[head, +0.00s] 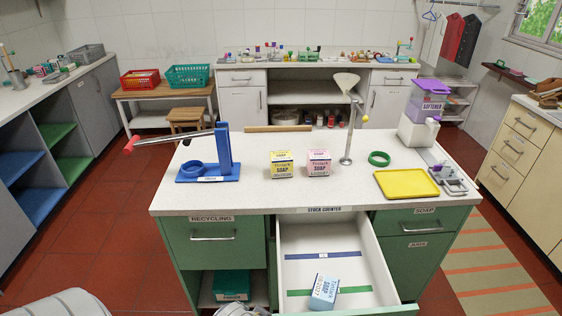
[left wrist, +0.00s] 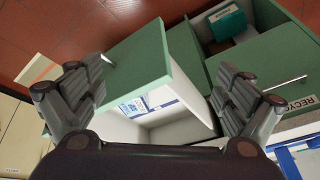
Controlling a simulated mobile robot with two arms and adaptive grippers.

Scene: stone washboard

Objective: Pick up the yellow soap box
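The yellow soap box (head: 282,164) stands upright on the white counter top (head: 240,199), left of a pink soap box (head: 319,162), with a small gap between them. In the head view no gripper is near it. In the left wrist view my left gripper (left wrist: 160,75) has its fingers spread wide and nothing is held between them. The open drawer front (left wrist: 140,60) shows beyond and between the fingers. The yellow box is not visible in that view. My right gripper is not in view.
The open drawer (head: 322,236) juts out below the counter, with a blue soap box (head: 325,291) lying inside. A blue stand (head: 222,160) with a red-tipped lever is left on the counter. A metal stand (head: 347,130), green ring (head: 379,158) and yellow tray (head: 406,184) are right.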

